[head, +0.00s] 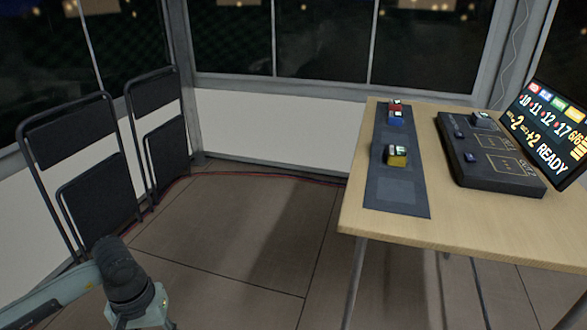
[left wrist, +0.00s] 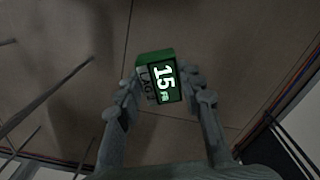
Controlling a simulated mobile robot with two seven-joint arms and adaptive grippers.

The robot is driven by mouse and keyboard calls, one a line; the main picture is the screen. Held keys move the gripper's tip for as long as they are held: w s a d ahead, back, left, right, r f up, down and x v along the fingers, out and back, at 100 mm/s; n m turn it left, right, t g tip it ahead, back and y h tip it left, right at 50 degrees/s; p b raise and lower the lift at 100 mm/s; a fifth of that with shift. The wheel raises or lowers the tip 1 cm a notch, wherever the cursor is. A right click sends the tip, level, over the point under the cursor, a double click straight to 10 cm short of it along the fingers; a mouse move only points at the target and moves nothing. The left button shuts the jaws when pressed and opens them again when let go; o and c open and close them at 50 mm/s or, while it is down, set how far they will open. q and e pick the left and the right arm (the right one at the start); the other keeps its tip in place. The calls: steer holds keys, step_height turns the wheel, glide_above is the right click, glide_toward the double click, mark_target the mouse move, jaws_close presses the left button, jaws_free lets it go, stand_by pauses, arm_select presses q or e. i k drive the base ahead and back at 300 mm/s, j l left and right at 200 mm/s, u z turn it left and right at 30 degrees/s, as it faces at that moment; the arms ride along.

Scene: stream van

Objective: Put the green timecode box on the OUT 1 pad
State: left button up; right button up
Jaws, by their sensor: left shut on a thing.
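The green timecode box (left wrist: 154,58) is in the left wrist view, its lit face reading "15 FR". My left gripper (left wrist: 163,88) is shut on it, one finger on each side, with brown floor behind. In the head view only part of my left arm shows at the lower left; the held box is out of that view. The black console (head: 497,181) on the table has outlined pads on top. My right gripper is not in view.
A dark mat (head: 396,198) on the wooden table (head: 350,205) holds a yellow box (head: 397,160), a blue box (head: 396,117) and a red box (head: 395,107). A grey box (head: 481,119) sits at the console's back. A screen (head: 545,130) reads "READY". Two folding chairs (head: 90,185) stand left.

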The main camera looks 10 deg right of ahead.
mark_target(493, 142)
steer(key=l+z, duration=0.2)
steer(key=z, duration=1.3)
